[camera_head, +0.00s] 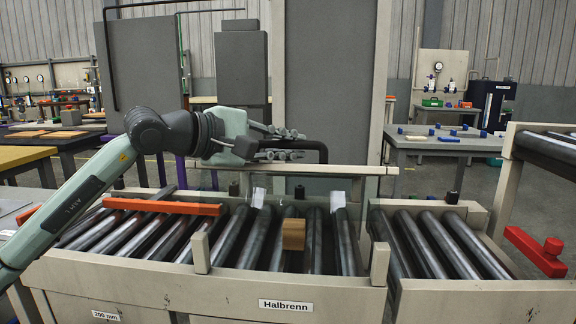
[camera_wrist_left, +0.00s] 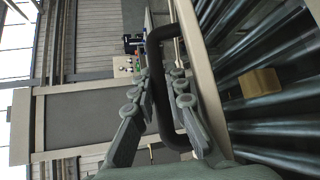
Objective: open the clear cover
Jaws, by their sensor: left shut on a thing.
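The clear cover shows as a beige bar (camera_head: 345,169) along the back of the roller conveyor, with see-through panels hard to make out. Its black bent handle (camera_head: 322,150) stands up from the bar; it also shows in the left wrist view (camera_wrist_left: 161,35). My left gripper (camera_head: 297,144) reaches in from the left, level, with its fingers around the handle. It is shut on the handle; in the left wrist view the fingers (camera_wrist_left: 164,80) lie on either side of the handle bar. My right gripper is in neither view.
A tan block (camera_head: 294,235) sits on the rollers below the bar, and shows in the left wrist view (camera_wrist_left: 261,82). An orange bar (camera_head: 165,207) lies at the left, a red handle (camera_head: 535,250) at the right. A grey panel (camera_head: 328,90) stands behind the gripper.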

